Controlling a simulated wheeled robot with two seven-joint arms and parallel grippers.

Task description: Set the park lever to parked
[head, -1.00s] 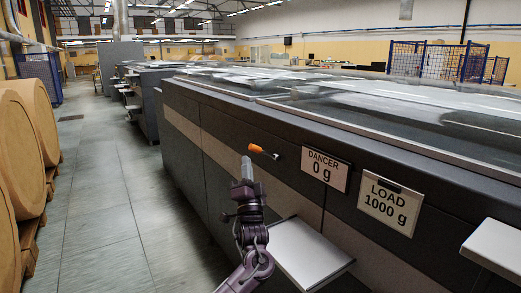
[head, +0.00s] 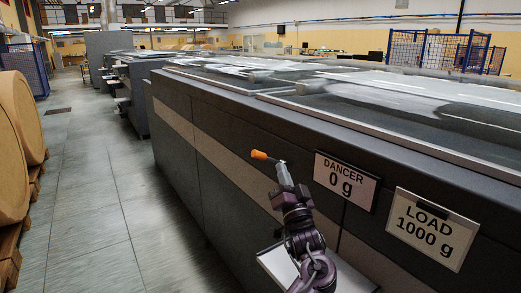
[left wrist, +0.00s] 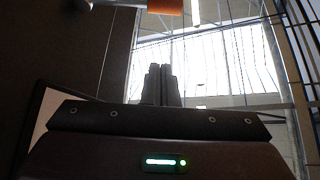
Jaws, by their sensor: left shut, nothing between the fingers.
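The park lever (head: 260,155) is a small lever with an orange grip on the dark side of the long machine, left of the DANCER sign. In the head view my left gripper (head: 283,166) is just right of the orange grip, its tip pointing up. Whether it touches the lever I cannot tell. In the left wrist view the two fingers (left wrist: 160,85) are together with nothing between them. The orange grip (left wrist: 155,6) shows at the top edge of that view, beyond the fingertips, with a pale shaft at its left. My right gripper is not in view.
A DANCER sign (head: 346,180) reading 0 g and a LOAD sign (head: 432,228) reading 1000 g are on the machine's side. A pale shelf (head: 278,265) juts out below. Large brown rolls (head: 14,150) stand at the left. The grey aisle floor (head: 95,200) between is clear.

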